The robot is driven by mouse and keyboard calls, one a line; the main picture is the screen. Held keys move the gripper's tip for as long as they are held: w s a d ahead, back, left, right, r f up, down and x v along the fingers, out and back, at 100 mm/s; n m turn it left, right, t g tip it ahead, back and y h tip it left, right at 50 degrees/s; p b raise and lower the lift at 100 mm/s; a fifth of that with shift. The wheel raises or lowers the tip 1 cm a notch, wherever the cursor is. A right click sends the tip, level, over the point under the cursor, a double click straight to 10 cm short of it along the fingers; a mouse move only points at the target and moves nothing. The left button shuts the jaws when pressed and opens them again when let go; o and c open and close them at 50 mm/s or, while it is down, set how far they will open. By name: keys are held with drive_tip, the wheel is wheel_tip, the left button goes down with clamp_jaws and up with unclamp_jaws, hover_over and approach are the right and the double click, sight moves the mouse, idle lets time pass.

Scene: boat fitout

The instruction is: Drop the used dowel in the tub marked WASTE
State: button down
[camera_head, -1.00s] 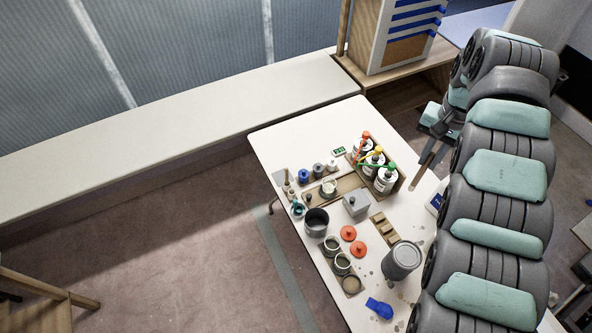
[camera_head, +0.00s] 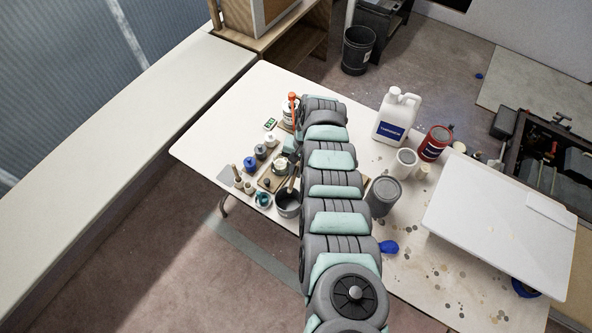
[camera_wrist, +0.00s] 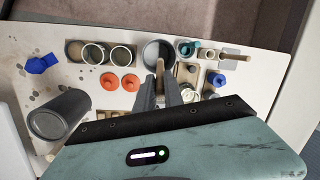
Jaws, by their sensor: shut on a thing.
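My gripper (camera_wrist: 160,88) is shut on a tan wooden dowel (camera_wrist: 160,66), which points away from the wrist. In the head view the dowel (camera_head: 291,184) slants at the mouth of a dark grey round tub (camera_head: 288,207). The tub also shows in the wrist view (camera_wrist: 150,48), just beyond the fingertips, with the dowel's end in front of its opening. I cannot tell whether the end is inside the rim. No WASTE lettering is readable on the tub. My arm hides most of the gripper in the head view.
A large grey canister (camera_wrist: 58,115) and a blue object (camera_wrist: 42,63) are farther left. Small pots, including a blue one (camera_wrist: 217,79), and another wooden stick (camera_wrist: 236,57) crowd the right.

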sight(293, 183)
drive_tip(key=shift+f+b, duration=2.05)
drive_tip(key=shift+f, duration=0.05)
drive_tip(key=shift+s+a+f+b, duration=0.1)
drive_tip(key=shift+a+f+b, duration=0.15)
drive_tip(key=shift+f+b, duration=0.65)
drive_tip(key=shift+s+a+f+b, duration=0.1)
drive_tip(key=shift+a+f+b, duration=0.25)
drive_tip(key=shift+f, duration=0.85)
drive_tip(key=shift+d, duration=0.1)
drive_tip(key=c, duration=1.4)
unclamp_jaws()
drive_tip(key=shift+o, duration=0.2)
drive_tip(key=r, duration=0.3)
drive_tip(key=d+r, duration=0.1)
drive_tip(key=r, duration=0.3)
drive_tip(key=w+d+r, duration=0.1)
drive_tip(key=r, duration=0.2)
drive_tip(key=shift+r, duration=0.35)
